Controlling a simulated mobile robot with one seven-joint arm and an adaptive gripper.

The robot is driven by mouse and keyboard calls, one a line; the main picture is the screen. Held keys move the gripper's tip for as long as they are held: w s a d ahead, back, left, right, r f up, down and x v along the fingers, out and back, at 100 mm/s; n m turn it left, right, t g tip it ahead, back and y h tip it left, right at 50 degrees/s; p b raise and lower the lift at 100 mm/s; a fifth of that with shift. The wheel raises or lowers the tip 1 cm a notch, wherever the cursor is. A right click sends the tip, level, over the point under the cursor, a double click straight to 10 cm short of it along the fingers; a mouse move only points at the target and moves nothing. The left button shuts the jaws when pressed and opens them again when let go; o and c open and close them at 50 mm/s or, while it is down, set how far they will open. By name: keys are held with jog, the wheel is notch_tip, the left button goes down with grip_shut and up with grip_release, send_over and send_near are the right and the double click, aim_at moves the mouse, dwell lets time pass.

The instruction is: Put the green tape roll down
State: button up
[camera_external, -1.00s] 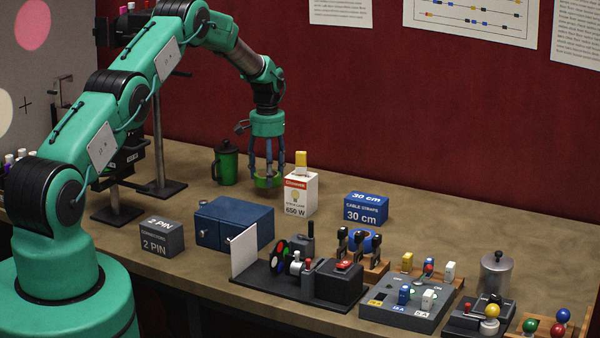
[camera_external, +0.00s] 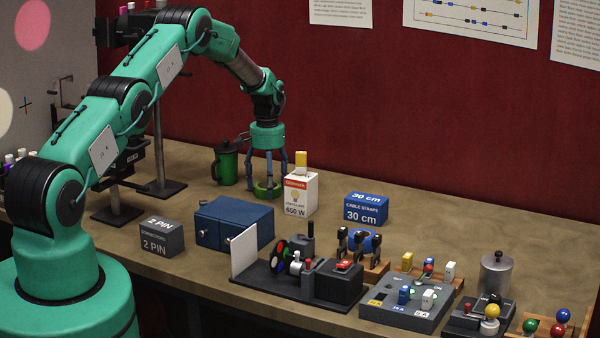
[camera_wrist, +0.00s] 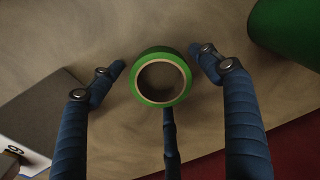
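The green tape roll (camera_external: 264,192) lies flat on the workbench (camera_external: 430,235), behind the blue drawer box and left of the lamp box. In the wrist view the roll (camera_wrist: 145,95) shows its green band and round open core, lying on the bench surface. My gripper (camera_external: 267,183) is directly above and around the roll, pointing down. Its blue fingers stand spread, and in the wrist view the left and right fingertips (camera_wrist: 157,60) show gaps to the roll. The third finger ends close to the roll's lower edge; I cannot tell whether it touches.
A green mug-like pot (camera_external: 225,165) stands close left of my gripper. A white lamp box (camera_external: 300,196) with a yellow block on top stands close right. A blue drawer box (camera_external: 235,224) is in front. Bench space behind the cable-straps box (camera_external: 366,208) is clear.

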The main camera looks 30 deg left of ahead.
jog(key=shift+r, duration=0.2)
notch_tip(320, 180, up, 12)
dwell(0.9)
dwell(0.6)
